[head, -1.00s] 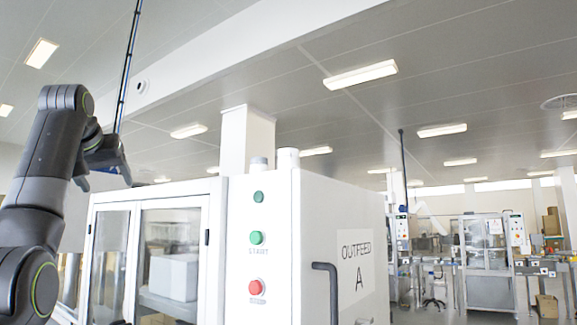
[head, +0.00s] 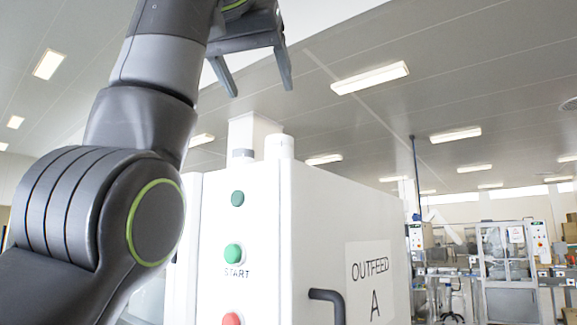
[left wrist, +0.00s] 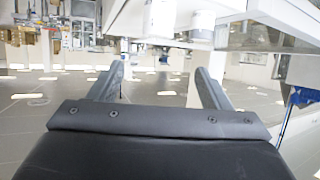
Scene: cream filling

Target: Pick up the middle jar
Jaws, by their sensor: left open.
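My left gripper (head: 260,88) is raised high in the head view, above the top of a white cabinet. Its two fingers are apart with nothing between them. In the left wrist view the open fingers (left wrist: 160,70) frame empty space, and the picture is upside down. I see no jar that I can make out for sure. My right gripper is not in view.
The white cabinet (head: 340,220) marked OUTFEED A stands close in front, with a green START button (head: 233,253), a red button (head: 231,319) and a dark handle (head: 327,300). Other machines (head: 508,255) stand far off at the right. The air around the raised gripper looks clear.

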